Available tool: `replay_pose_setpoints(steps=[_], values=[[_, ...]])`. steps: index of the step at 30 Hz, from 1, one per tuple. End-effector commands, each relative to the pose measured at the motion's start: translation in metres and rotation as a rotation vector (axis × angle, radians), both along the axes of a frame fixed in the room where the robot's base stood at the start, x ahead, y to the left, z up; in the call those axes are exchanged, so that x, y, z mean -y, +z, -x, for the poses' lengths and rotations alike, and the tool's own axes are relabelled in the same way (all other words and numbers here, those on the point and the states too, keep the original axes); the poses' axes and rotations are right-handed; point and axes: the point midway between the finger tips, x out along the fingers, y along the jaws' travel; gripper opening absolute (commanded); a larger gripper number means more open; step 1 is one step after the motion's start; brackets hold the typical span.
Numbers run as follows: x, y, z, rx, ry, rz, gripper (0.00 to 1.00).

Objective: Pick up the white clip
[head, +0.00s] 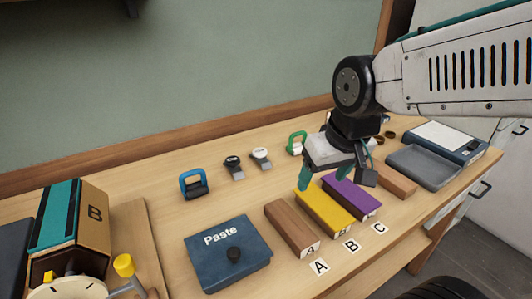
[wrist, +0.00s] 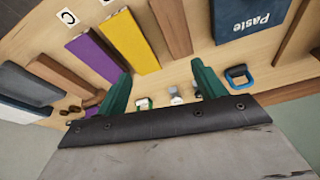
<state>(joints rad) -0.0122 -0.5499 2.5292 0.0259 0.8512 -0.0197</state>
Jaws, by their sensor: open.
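The white clip (head: 261,157) is a small white-topped piece with a grey tab, standing on the table between a black clip (head: 232,165) and a green clip (head: 297,142). In the wrist view the white clip (wrist: 175,97) shows small, between my two fingers and close to the gripper's edge. My gripper (head: 328,178) has teal fingers, spread apart with nothing between them. It hangs above the yellow and purple blocks, to the right of and nearer than the white clip. In the wrist view my gripper (wrist: 161,72) also shows open.
A blue clip (head: 193,184) stands farther left. A Paste box (head: 228,252), a brown block (head: 291,230), a yellow block (head: 325,210) and a purple block (head: 352,196) lie along the front. A grey tray (head: 424,166) is at right. The wall (head: 170,80) rises behind the clips.

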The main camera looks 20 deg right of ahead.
Motion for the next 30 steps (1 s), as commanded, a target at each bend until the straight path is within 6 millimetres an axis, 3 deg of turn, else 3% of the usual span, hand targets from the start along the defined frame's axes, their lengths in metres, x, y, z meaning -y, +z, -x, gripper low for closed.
replay_pose_setpoints(steps=[1,6,12,15,21,30], values=[[-0.001,-0.009,-0.026,0.039,0.001,-0.005,0.69],[-0.007,-0.035,-0.109,0.219,-0.001,-0.016,0.69],[-0.015,-0.069,-0.192,0.432,-0.010,-0.015,0.69],[-0.019,-0.087,-0.224,0.534,-0.011,-0.016,0.69],[-0.022,-0.112,-0.264,0.687,-0.022,0.000,0.69],[-0.023,-0.127,-0.288,0.760,-0.026,0.010,0.69]])
